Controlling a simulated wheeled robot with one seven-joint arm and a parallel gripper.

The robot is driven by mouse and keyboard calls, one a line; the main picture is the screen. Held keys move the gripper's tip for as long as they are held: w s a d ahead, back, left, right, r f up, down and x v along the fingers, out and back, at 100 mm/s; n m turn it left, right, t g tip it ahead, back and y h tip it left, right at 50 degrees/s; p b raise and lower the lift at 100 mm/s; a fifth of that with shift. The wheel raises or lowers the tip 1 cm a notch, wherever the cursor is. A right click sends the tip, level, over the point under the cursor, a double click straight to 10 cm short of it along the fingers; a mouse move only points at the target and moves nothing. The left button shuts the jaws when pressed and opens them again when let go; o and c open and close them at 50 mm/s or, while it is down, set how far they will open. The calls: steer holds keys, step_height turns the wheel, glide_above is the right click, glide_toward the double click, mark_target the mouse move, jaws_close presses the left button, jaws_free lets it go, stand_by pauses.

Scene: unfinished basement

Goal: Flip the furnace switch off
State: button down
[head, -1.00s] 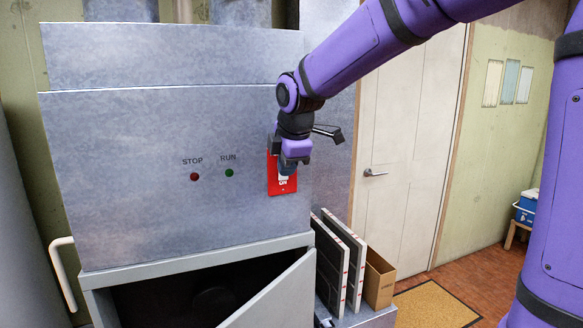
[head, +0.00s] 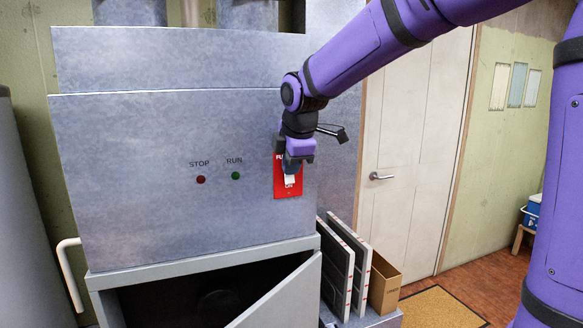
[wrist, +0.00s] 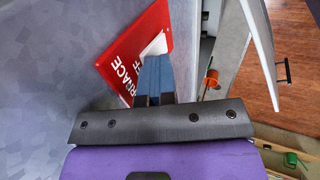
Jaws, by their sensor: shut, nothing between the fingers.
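In the wrist view the red plate (wrist: 128,48) carries white lettering, partly hidden, and the white toggle (wrist: 155,46) shows just past my fingertips. My gripper (head: 291,171) is shut and empty, right in front of the plate, covering its upper middle. In the wrist view my fingers (wrist: 153,66) are together and overlap the toggle's near side. I cannot tell whether they touch it.
A red STOP light (head: 201,179) and a green RUN light (head: 236,175) sit left of the switch. An open metal door panel (head: 285,295) hangs below. Framed filters (head: 345,262) and a cardboard box (head: 384,283) stand at lower right. A white door (head: 415,140) is behind.

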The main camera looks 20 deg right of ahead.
steer(key=shift+r, duration=0.6)
steer(key=v, duration=1)
steer(key=shift+s+r, duration=0.2)
steer(key=shift+r, duration=0.15)
steer(key=s+d+f+m, duration=0.2)
steer(key=s+f+m, duration=0.2)
steer(key=s+m, duration=0.2)
steer(key=s+d+f+m, duration=0.2)
steer(key=s+f+m, duration=0.2)
steer(key=s, duration=0.7)
steer(key=s+d+f+m, duration=0.3)
steer(key=s+f+m, duration=0.1)
steer(key=s+m, duration=0.4)
steer(key=shift+s+f, duration=0.3)
steer(key=shift+s, duration=0.05)
